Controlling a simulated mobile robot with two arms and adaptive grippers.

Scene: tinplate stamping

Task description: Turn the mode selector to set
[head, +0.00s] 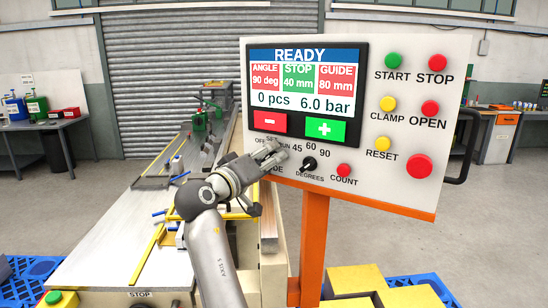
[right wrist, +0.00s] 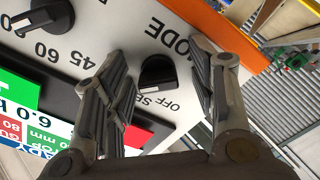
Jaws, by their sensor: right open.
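The mode selector (right wrist: 158,72) is a black knob on the white control panel (head: 455,110). In the head view my right gripper (head: 268,157) covers it at the panel's lower left. In the right wrist view the open fingers of my right gripper (right wrist: 165,95) stand on either side of the knob, with gaps visible. The OFF and SET labels show beside the knob, and MODE on its other side; RUN is hidden by a finger there. I cannot tell for sure where the knob points. My left gripper is not in view.
The degrees knob (head: 308,163) sits close to the right of my gripper, with the red COUNT button (head: 344,170) beyond it. The screen (head: 305,95) above reads READY. An orange post (head: 313,240) holds the panel. A long grey machine table (head: 110,250) lies left.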

